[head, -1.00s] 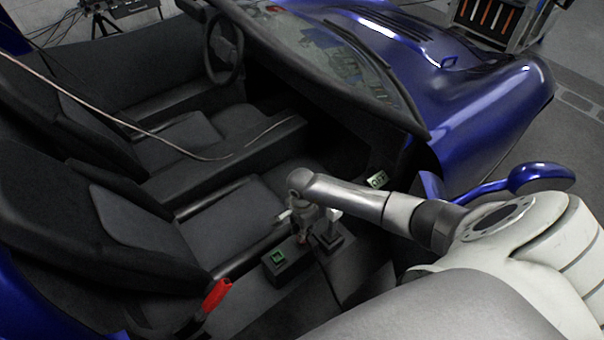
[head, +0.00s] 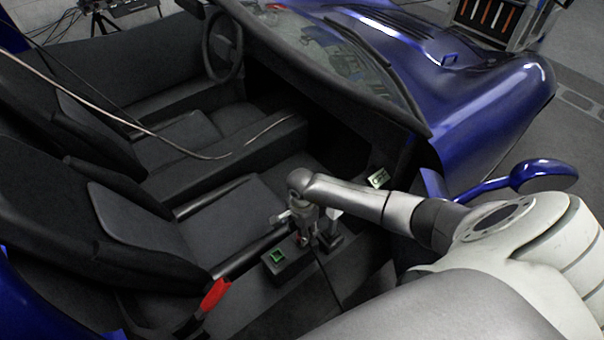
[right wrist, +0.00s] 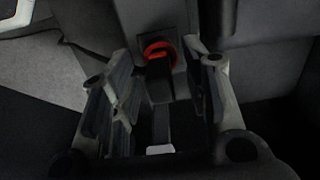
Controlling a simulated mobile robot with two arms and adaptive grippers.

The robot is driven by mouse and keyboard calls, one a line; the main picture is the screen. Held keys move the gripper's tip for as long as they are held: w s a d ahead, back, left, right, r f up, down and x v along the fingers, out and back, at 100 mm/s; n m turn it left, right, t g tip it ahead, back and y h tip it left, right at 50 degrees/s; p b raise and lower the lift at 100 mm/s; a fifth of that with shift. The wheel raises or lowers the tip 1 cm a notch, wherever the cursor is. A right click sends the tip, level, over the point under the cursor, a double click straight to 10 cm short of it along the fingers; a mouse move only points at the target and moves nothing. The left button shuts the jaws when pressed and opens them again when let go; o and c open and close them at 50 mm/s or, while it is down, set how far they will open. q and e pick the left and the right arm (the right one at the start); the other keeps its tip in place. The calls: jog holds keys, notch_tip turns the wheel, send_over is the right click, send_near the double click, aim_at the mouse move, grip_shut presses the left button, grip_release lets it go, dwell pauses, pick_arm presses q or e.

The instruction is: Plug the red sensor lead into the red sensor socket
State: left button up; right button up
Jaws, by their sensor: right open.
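My right gripper (head: 307,238) is down over the sill beside the near seat, seen small in the head view. In the right wrist view its two fingers (right wrist: 158,105) are spread apart. Between and beyond them is a red ring (right wrist: 161,48) on a grey block, with a dark plug-like body (right wrist: 158,78) at its middle. I cannot tell whether that body is seated in the ring or only in front of it. The fingers appear apart from it. A dark cable (head: 328,282) runs down from beside the gripper. My left gripper is out of view.
A black box with a green socket (head: 277,256) stands just left of the gripper. A small green-lit display (head: 377,180) is behind the arm. A red-ended lever or buckle (head: 215,295) is by the near seat (head: 135,220). The blue door mirror (head: 543,176) is close to my arm.

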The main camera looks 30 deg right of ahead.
jog(key=shift+r, duration=0.1)
notch_tip(320, 180, up, 8)
jog(key=shift+f, duration=0.15)
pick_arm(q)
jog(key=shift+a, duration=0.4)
